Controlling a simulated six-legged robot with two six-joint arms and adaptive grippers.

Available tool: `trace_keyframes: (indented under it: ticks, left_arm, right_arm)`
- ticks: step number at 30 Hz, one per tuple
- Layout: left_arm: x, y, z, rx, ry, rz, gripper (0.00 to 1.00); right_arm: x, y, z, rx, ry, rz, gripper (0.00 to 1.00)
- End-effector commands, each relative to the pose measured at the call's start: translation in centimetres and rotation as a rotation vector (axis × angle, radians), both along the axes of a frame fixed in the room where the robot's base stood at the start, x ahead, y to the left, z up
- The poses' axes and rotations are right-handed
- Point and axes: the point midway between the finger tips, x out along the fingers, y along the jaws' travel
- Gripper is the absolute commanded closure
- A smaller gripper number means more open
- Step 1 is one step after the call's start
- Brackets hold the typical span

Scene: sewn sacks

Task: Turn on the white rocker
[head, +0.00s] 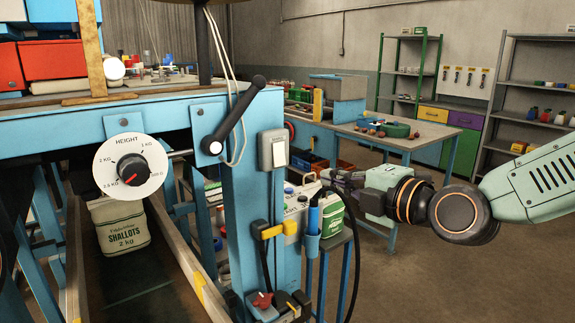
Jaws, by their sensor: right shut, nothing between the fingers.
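The white rocker (279,153) is set in a grey switch box (265,152) on the blue upright post of the machine, in the middle of the head view. Its tilt is too small to tell. My right gripper (333,180) comes in from the right, to the right of the rocker and a little lower, apart from it. Its dark fingers are shut and empty, pointing left toward the post. My left gripper is not in view.
A black lever (235,115) and a height dial (130,167) are left of the switch box. Below it are a yellow clamp (271,230) and a red knob (262,300). A shallots sack (120,224) stands in the chute. Open floor lies at right.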

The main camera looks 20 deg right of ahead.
Motion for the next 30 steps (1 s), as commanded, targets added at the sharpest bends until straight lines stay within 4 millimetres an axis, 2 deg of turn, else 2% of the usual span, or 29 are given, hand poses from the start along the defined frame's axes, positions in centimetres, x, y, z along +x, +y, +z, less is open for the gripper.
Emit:
trace_keyframes:
  ticks: [14, 30]
  left_arm:
    - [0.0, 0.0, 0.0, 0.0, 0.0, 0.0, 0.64]
    - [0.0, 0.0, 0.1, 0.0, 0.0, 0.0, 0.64]
  right_arm:
    - [0.6, 0.0, -0.2, -0.008, 0.001, -0.005, 1.0]
    - [4.7, 1.6, -0.6, -0.008, 0.001, -0.003, 1.0]
